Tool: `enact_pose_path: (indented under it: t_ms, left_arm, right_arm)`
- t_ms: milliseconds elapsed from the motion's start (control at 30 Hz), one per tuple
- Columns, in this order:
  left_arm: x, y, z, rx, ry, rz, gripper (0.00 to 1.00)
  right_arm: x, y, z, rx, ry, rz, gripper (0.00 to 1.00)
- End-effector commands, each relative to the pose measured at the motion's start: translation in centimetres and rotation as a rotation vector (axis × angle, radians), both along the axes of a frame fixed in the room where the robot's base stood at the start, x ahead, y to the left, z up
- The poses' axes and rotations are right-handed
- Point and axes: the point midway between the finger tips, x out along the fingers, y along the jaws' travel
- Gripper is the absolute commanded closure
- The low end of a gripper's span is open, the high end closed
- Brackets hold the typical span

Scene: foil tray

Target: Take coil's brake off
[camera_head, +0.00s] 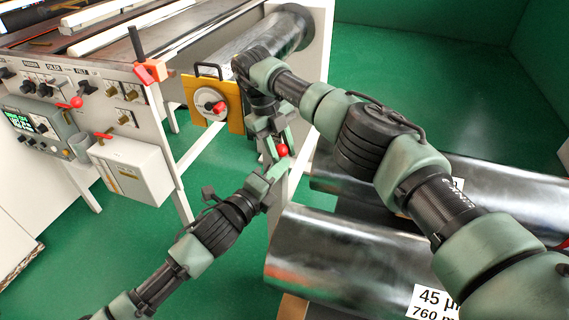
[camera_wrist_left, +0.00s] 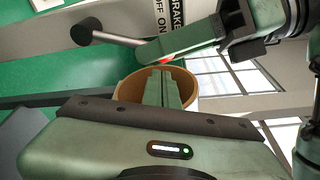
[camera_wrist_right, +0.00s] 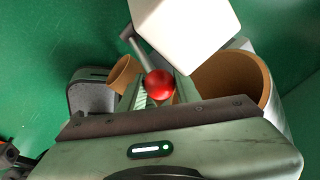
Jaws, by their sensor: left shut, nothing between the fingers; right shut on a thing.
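The brake lever is a metal rod (camera_wrist_left: 120,38) with a dark hub and a red ball knob (camera_wrist_right: 158,84). In the left wrist view a label (camera_wrist_left: 172,24) reading BRAKE, OFF and ON is beside it; I cannot tell which word the rod points to. My right gripper (camera_head: 274,148) is shut on the red knob, which also shows in the head view (camera_head: 282,151); in the left wrist view its fingers mostly cover the knob. My left gripper (camera_head: 277,170) is shut and empty, just below the knob, with its closed fingertips in front of a cardboard core (camera_wrist_left: 188,88).
Large foil coils (camera_head: 350,250) lie at the lower right, one labelled 45 µm. The machine's control panel (camera_head: 100,90) and a yellow plate (camera_head: 236,115) with a red knob stand at the left. A foil roll (camera_head: 290,35) is behind my right arm. Green floor is open at the lower left.

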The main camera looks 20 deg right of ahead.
Motion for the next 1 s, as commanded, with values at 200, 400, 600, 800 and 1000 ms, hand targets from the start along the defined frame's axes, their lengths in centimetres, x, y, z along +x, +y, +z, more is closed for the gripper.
enact_pose_path:
  t_ms: [200,400,600,800,1000]
  left_arm:
    - [1.3,-1.3,-0.1,-0.001,0.002,0.000,1.00]
    - [1.4,-1.4,-0.1,-0.001,0.002,0.000,1.00]
    - [1.5,-1.3,-0.1,-0.006,0.004,0.001,1.00]
    - [2.6,-0.4,0.4,-0.050,0.034,0.004,1.00]
    - [2.8,-0.1,0.5,-0.048,0.033,0.011,1.00]
  right_arm:
    - [0.3,0.0,0.3,0.002,-0.011,0.001,1.00]
    - [0.3,0.0,0.3,0.001,-0.011,0.002,1.00]
    - [0.3,0.0,0.4,0.001,-0.012,0.001,1.00]
    - [0.2,0.0,0.3,0.000,-0.010,0.000,1.00]
    - [0.1,-0.2,0.3,-0.003,-0.004,-0.003,1.00]
